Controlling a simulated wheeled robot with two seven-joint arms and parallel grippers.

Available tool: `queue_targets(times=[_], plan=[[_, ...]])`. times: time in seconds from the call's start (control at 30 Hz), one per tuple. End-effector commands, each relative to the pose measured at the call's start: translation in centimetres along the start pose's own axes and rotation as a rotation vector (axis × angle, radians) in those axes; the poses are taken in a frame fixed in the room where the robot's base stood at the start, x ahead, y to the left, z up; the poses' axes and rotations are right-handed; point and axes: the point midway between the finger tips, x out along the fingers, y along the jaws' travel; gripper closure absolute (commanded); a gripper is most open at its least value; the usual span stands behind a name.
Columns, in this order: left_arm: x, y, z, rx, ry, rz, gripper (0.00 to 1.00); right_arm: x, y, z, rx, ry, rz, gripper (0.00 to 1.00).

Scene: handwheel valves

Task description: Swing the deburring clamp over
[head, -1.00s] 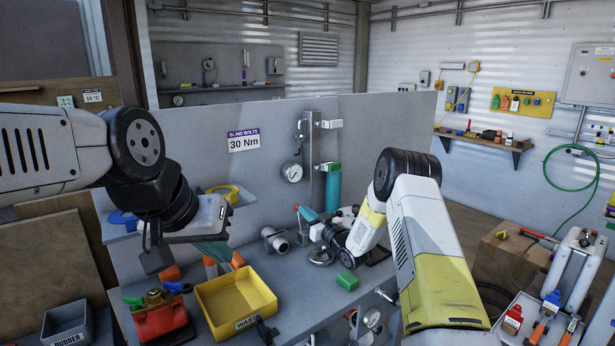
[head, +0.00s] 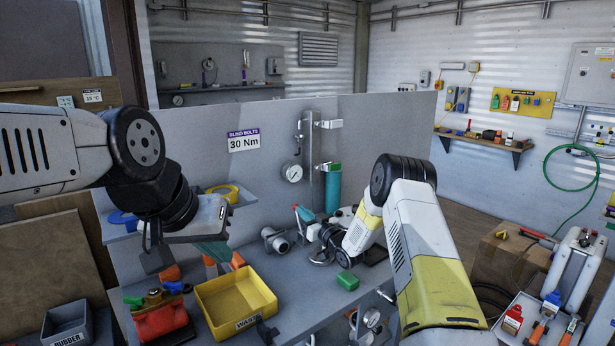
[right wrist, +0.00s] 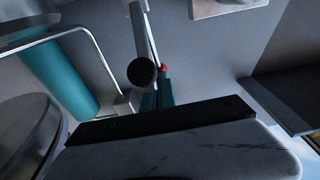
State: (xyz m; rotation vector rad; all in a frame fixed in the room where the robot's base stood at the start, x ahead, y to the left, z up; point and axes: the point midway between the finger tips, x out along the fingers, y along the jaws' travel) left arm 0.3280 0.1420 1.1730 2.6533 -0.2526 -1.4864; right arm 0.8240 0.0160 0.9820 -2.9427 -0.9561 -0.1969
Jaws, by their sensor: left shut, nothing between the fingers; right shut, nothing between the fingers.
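What looks like the deburring clamp (head: 304,215), a small teal piece with a red-tipped lever, stands on the grey bench in the head view. In the right wrist view a lever with a black round knob (right wrist: 142,72) rises above a teal part with a red spot. My right gripper (head: 332,232) is shut and empty, just right of the clamp; its fingertips are largely hidden behind my wrist. I cannot tell whether it touches the lever. My left gripper (head: 157,258) is shut and empty, above the left end of the bench.
A grey pipe piece (head: 275,240) lies left of the clamp.

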Motion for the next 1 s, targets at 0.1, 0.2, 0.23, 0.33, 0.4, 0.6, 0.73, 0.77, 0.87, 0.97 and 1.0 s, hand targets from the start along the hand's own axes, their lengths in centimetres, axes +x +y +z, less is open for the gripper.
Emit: queue_targets(times=[0.1, 0.2, 0.23, 0.33, 0.4, 0.6, 0.73, 0.77, 0.87, 0.97, 1.0], plan=[[0.0, 0.0, 0.0, 0.0, 0.0, 0.0, 1.0, 0.2, 0.0, 0.2, 0.0, 0.0, 0.0, 1.0], [0.0, 0.0, 0.0, 0.0, 0.0, 0.0, 1.0, 0.2, 0.0, 0.2, 0.001, -0.001, 0.0, 1.0], [0.0, 0.0, 0.0, 0.0, 0.0, 0.0, 1.0, 0.2, 0.0, 0.2, 0.001, -0.001, 0.0, 1.0], [0.0, 0.0, 0.0, 0.0, 0.0, 0.0, 1.0, 0.1, 0.0, 0.2, 0.001, -0.001, 0.0, 1.0], [0.0, 0.0, 0.0, 0.0, 0.0, 0.0, 1.0, -0.1, 0.0, 0.1, 0.001, -0.002, 0.0, 1.0], [0.0, 0.0, 0.0, 0.0, 0.0, 0.0, 1.0, -1.5, 0.0, -0.4, 0.001, -0.002, 0.0, 1.0], [0.0, 0.0, 0.0, 0.0, 0.0, 0.0, 1.0, -2.5, 0.0, -0.8, 0.001, -0.001, 0.0, 1.0], [0.0, 0.0, 0.0, 0.0, 0.0, 0.0, 1.0, -2.7, 0.1, -0.9, 0.001, -0.001, 0.001, 1.0], [0.0, 0.0, 0.0, 0.0, 0.0, 0.0, 1.0, -3.3, 0.0, -1.1, 0.001, 0.0, 0.0, 1.0], [0.0, 0.0, 0.0, 0.0, 0.0, 0.0, 1.0, -3.5, 0.0, -1.2, 0.0, 0.0, 0.0, 1.0], [0.0, 0.0, 0.0, 0.0, 0.0, 0.0, 1.0, -3.6, 0.0, -1.2, 0.0, 0.0, 0.0, 1.0]])
